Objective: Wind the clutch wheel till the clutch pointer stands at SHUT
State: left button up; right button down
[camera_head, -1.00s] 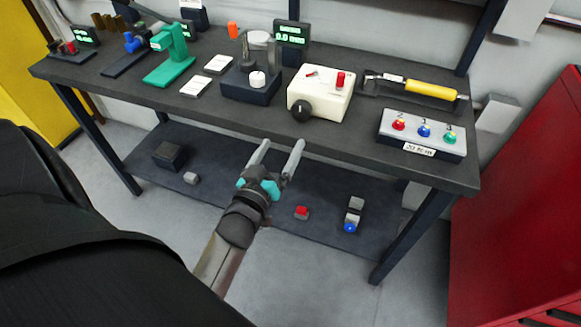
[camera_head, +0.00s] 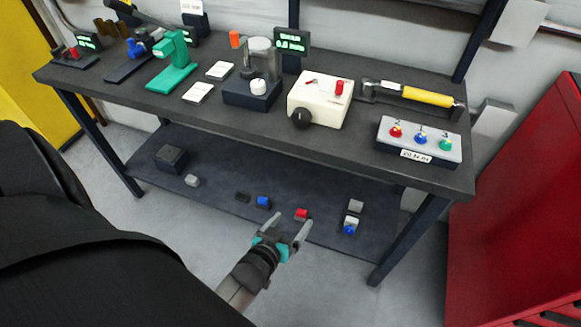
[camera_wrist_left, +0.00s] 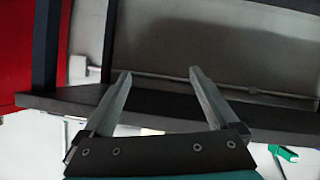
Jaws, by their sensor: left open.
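A cream box (camera_head: 320,98) stands on the bench. A round black wheel (camera_head: 300,118) is on its front, and its top carries a small red pointer (camera_head: 311,82) and an upright red knob (camera_head: 339,87). The pointer's markings are too small to read. My left gripper (camera_head: 288,220) is open and empty, low in front of the bench, below and apart from the box. In the left wrist view its two fingers (camera_wrist_left: 160,75) are spread with nothing between them. My right gripper is in neither view.
A panel with red, blue and green knobs (camera_head: 420,142) sits right of the box. A yellow-handled tool (camera_head: 426,97) lies behind. A green device (camera_head: 172,66) is left. The lower shelf (camera_head: 215,165) holds several small blocks. A red cabinet (camera_head: 520,210) stands right.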

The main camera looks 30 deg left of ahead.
pick_arm(q)
jog(key=shift+m+g+h, duration=0.3)
jog(key=shift+m+g, duration=0.1)
jog(key=shift+g, duration=0.5)
jog(key=shift+s+d+f, duration=0.3)
jog(key=shift+s+f, duration=0.15)
jog(key=shift+f, duration=0.35)
jog(key=shift+s+d+f, duration=0.35)
jog(key=shift+s+f, duration=0.15)
jog(key=shift+f, duration=0.25)
jog(key=shift+s+d+f, duration=0.3)
jog(key=shift+s+f, duration=0.15)
jog(key=shift+f, duration=0.35)
